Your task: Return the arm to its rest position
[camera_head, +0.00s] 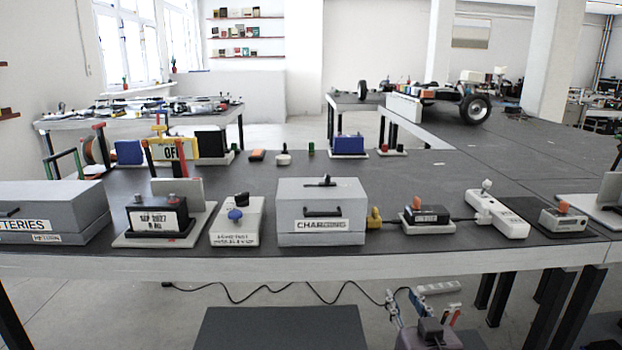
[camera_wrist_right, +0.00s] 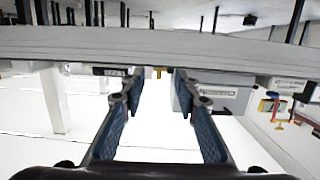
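My right gripper (camera_head: 403,298) shows low in the head view, below and in front of the table's front edge, right of centre. In the right wrist view the right gripper (camera_wrist_right: 157,85) has its two blue-padded fingers spread apart, with nothing between them. It is open and empty, and apart from the things on the table. My left gripper and left arm are not in view.
The long dark table (camera_head: 350,258) stands in front of me. On it are a grey box labelled CHARGING (camera_head: 322,211), a batteries box (camera_head: 50,213), a white power strip (camera_head: 497,214) and several small devices. A cable (camera_head: 245,298) hangs below its edge.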

